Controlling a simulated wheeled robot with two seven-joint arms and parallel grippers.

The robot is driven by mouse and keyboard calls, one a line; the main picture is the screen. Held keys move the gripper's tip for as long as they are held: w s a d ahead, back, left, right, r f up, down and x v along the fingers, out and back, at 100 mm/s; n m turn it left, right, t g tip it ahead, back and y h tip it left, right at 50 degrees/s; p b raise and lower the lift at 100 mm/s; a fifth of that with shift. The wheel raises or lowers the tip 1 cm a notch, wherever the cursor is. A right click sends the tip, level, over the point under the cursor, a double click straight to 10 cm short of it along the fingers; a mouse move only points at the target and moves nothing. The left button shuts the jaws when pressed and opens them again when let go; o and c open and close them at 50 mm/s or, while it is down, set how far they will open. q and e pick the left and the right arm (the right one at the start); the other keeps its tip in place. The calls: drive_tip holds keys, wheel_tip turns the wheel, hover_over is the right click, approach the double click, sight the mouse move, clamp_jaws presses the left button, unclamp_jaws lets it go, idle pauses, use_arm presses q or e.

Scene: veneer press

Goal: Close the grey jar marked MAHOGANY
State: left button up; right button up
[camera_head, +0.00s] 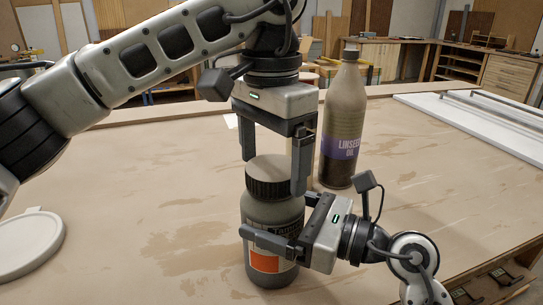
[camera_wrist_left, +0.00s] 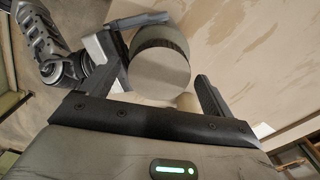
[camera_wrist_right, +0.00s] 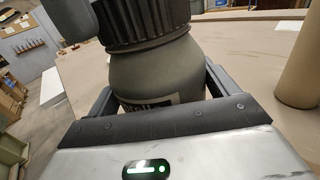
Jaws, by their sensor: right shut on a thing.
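The grey jar (camera_head: 268,213) stands upright on the table, with an orange and dark label; its wording is not readable here. A dark ribbed lid (camera_head: 273,188) with a lighter top sits on its mouth; how tightly cannot be told. My right gripper (camera_head: 281,220) is shut on the jar's body below the lid, and the right wrist view shows the jar (camera_wrist_right: 155,75) between its fingers. My left gripper (camera_head: 273,174) points down from above, open, with its fingers on either side of the lid. The lid's round top (camera_wrist_left: 160,75) shows between them in the left wrist view.
A tall linseed oil bottle (camera_head: 343,120) stands close behind and right of the jar. A pale round disc (camera_head: 28,243) lies at the table's left edge. A white panel with rails (camera_head: 490,125) is at the far right. The table (camera_head: 150,215) left of the jar is clear.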

use_arm(q)
drive_tip(key=shift+r, duration=2.25)
drive_tip(key=shift+o, duration=0.2)
